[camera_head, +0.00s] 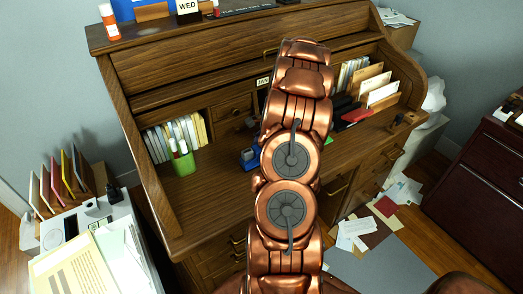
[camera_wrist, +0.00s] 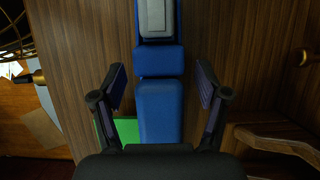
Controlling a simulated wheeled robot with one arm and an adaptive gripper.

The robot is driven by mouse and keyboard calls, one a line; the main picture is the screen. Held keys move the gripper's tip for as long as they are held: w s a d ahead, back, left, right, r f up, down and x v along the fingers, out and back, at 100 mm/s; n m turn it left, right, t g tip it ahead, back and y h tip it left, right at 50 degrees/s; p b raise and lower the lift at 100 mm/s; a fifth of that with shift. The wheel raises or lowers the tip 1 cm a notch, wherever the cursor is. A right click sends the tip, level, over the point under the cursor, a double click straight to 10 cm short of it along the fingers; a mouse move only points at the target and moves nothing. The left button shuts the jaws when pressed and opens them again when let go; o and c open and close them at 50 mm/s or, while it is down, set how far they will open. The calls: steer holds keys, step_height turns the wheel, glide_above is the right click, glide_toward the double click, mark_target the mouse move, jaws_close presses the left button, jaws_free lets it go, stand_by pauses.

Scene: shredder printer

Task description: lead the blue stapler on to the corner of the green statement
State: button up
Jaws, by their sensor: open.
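In the wrist view a long blue stapler (camera_wrist: 160,105) with a grey part at its far end lies lengthwise down the middle. My gripper (camera_wrist: 159,88) is open, with one finger on each side of it and a visible gap on both sides. A piece of the green statement (camera_wrist: 127,130) shows at the stapler's lower left, beside its near end; my gripper hides the rest. I cannot tell whether the stapler rests on it. In the head view a bit of green (camera_head: 328,140) shows right of my arm, which hides my gripper.
The wooden roll-top desk (camera_head: 210,195) has a blue item (camera_head: 248,158) left of my arm, which I cannot identify. A green pen cup (camera_head: 184,162) stands farther left. A red item (camera_head: 356,115) and upright envelopes (camera_head: 383,94) are at the right. Bare desktop lies front left.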

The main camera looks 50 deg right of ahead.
steer(key=v, duration=1.1)
steer(key=shift+r, duration=0.1)
